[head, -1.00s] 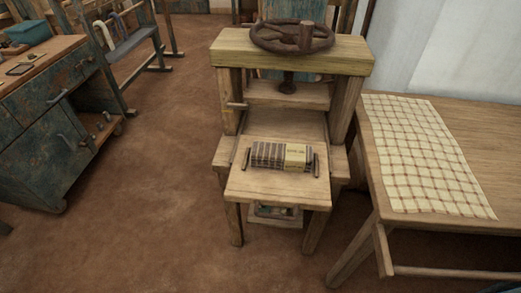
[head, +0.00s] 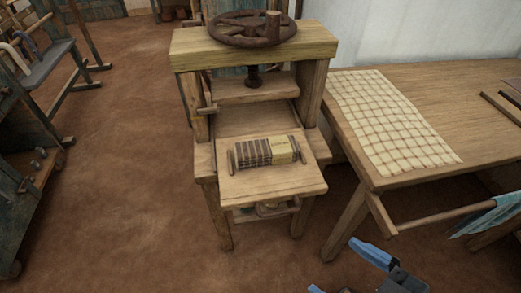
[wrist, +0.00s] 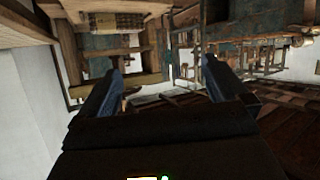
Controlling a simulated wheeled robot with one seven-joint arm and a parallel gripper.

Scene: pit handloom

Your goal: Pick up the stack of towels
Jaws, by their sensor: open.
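The stack of towels (head: 266,152), dark striped at the left and cream at the right, lies on the pull-out board (head: 275,185) of a wooden press. It lies between two short upright pegs at the board's left and right ends. My gripper (head: 343,271) shows at the bottom edge in the head view, partly cut off, with blue fingers spread apart. It is low in front of the press, well apart from the stack. In the wrist view my gripper (wrist: 162,72) is open and empty.
The press (head: 252,48) has a dark handwheel (head: 236,30) above the board. A table (head: 455,125) with a checked cloth (head: 388,120) stands close at the right. A blue cloth (head: 492,216) hangs by its front. Open earth floor (head: 120,180) lies to the left.

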